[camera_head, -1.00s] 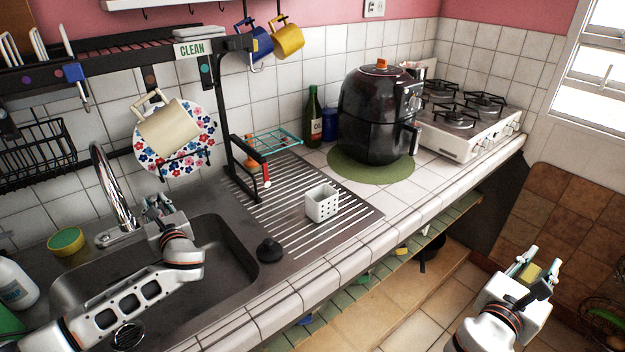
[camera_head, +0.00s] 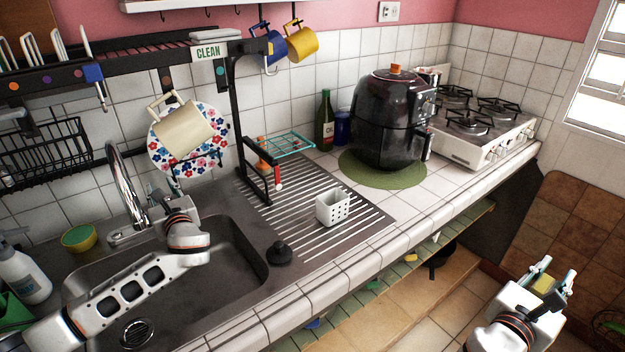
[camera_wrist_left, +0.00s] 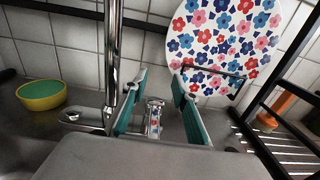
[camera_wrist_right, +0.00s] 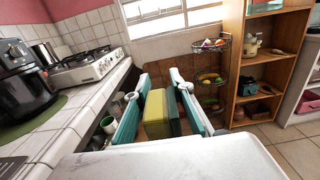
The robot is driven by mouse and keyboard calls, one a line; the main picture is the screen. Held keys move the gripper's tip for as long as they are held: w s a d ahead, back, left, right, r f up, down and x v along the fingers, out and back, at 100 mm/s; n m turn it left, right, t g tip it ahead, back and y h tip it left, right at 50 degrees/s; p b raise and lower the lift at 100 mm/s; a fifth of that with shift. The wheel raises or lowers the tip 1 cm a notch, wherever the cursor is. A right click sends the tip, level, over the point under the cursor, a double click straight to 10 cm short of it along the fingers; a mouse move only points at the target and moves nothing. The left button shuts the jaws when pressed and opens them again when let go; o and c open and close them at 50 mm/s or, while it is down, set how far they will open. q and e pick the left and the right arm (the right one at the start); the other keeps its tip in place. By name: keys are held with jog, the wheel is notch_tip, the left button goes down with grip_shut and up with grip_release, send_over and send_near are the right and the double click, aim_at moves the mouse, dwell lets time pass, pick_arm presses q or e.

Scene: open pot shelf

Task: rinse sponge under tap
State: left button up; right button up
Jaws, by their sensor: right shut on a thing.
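The sponge (camera_head: 543,284), yellow with a dark green side, is between the fingers of my right gripper (camera_head: 557,269), which is shut on it. It also shows in the right wrist view (camera_wrist_right: 155,114), held out beyond the counter's front edge, away from the sink. The chrome tap (camera_head: 124,185) rises behind the sink (camera_head: 225,262). My left gripper (camera_head: 158,193) is beside the tap. In the left wrist view its fingers (camera_wrist_left: 159,82) are apart, with a chrome fitting (camera_wrist_left: 153,118) between and beyond them. The spout passes beside the left finger. No water shows.
A green and yellow bowl (camera_head: 79,238) and a spray bottle (camera_head: 25,272) stand left of the tap. The rack with the flowered plate (camera_head: 212,150) is close behind my left gripper.

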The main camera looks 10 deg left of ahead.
pick_arm(q)
notch_tip(320, 180, up, 5)
jog(key=shift+r, duration=0.1)
dwell(0.7)
